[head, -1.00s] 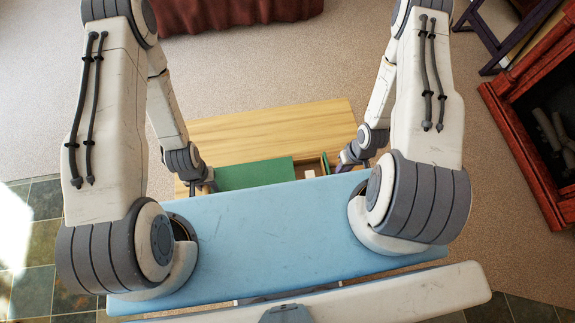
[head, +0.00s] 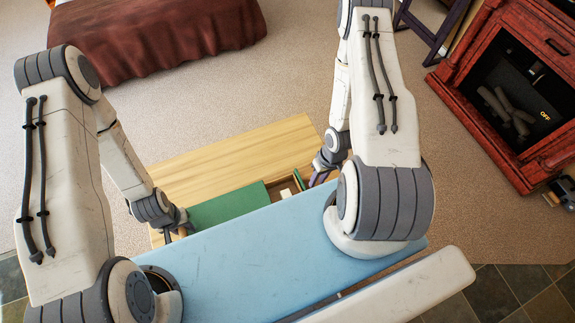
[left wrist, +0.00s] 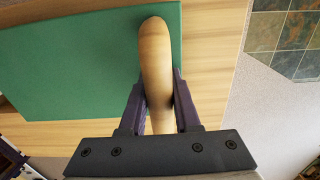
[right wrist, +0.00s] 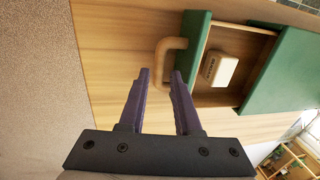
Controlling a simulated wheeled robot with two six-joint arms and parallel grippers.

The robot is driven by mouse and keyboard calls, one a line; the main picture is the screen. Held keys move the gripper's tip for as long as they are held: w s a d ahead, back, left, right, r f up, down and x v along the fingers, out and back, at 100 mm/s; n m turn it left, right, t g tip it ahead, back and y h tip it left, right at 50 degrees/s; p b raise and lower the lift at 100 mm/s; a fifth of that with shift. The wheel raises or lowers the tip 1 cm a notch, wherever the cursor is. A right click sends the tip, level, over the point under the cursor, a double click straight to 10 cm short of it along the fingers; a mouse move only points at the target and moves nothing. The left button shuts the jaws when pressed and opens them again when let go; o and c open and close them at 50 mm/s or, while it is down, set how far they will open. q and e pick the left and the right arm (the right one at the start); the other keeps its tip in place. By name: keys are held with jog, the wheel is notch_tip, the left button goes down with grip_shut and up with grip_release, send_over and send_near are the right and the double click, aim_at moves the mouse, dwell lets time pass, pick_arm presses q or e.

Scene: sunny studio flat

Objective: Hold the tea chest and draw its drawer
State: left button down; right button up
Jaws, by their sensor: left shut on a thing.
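The tea chest (head: 228,206) is a green box on the wooden table; its green top also shows in the left wrist view (left wrist: 80,60). My left gripper (head: 178,226) is at its left end, shut on a pale wooden handle (left wrist: 155,60). The chest's drawer (head: 284,188) stands drawn out at the right end. In the right wrist view, its green front (right wrist: 193,48) carries a pale wooden loop handle (right wrist: 168,46). A small pale labelled box (right wrist: 219,69) lies in the drawer. My right gripper (right wrist: 160,72) is open and empty, fingertips just short of the handle.
The light wooden table (head: 240,150) has bare top behind the chest. A red-brown fireplace (head: 500,100) stands at right, and a brown-draped piece of furniture (head: 160,40) at the back left. Carpet between them is clear.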

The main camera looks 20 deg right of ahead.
notch_tip(320, 180, up, 9)
jog(key=d, duration=0.1)
jog(key=shift+d+r, duration=0.15)
jog(key=shift+d, duration=0.2)
pick_arm(q)
jog(key=c, duration=0.5)
grip_release()
jog(key=shift+c, duration=0.2)
notch_tip(320, 180, up, 8)
jog(key=shift+f, duration=0.25)
